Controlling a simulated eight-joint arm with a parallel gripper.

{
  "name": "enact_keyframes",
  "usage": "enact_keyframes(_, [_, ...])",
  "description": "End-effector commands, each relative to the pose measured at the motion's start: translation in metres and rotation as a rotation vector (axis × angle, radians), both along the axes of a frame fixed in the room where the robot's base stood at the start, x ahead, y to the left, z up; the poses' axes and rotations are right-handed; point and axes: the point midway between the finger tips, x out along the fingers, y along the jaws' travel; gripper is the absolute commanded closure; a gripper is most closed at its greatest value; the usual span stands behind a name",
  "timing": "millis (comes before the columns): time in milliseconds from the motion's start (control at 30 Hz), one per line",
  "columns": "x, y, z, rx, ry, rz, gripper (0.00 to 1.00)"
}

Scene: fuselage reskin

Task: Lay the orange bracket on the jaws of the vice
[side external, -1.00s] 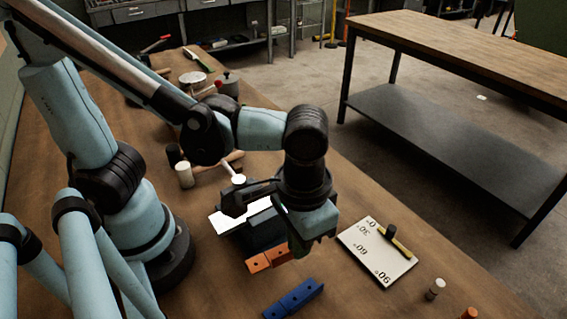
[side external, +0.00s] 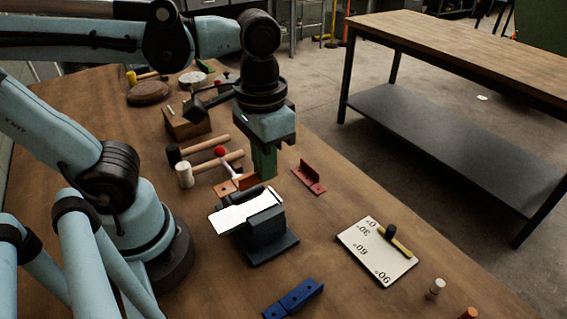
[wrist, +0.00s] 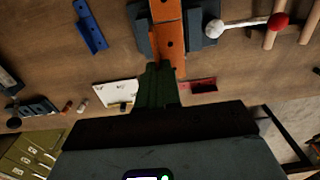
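The orange bracket (side external: 226,188) extends left from my gripper's fingertips, just beyond the vice in the side view. In the wrist view the bracket (wrist: 169,42) runs up from the fingertips and overlaps the vice (wrist: 203,28). My gripper (side external: 263,172) points down with its green fingers, shut on one end of the bracket; its fingers also show in the wrist view (wrist: 158,72). The vice (side external: 266,232) stands on the bench with a bright white top surface. I cannot tell whether the bracket touches the jaws. The fingers hide part of the bracket.
A red bracket (side external: 309,177) lies right of my gripper. A blue bracket (side external: 293,298) lies in front. A white angle board (side external: 377,252) lies at right. Mallets (side external: 205,165) and a wooden block (side external: 187,123) are at left. Bare bench lies between the vice and the board.

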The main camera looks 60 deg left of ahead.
Motion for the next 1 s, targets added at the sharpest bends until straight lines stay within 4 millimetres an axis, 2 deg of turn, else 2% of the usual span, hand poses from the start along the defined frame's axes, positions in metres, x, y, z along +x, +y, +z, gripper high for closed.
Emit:
enact_keyframes(467, [-0.001, 0.003, -0.002, 0.0, 0.0, 0.002, 1.0])
enact_keyframes(1000, [0.0, 0.002, -0.048, 0.0, 0.0, 0.002, 1.0])
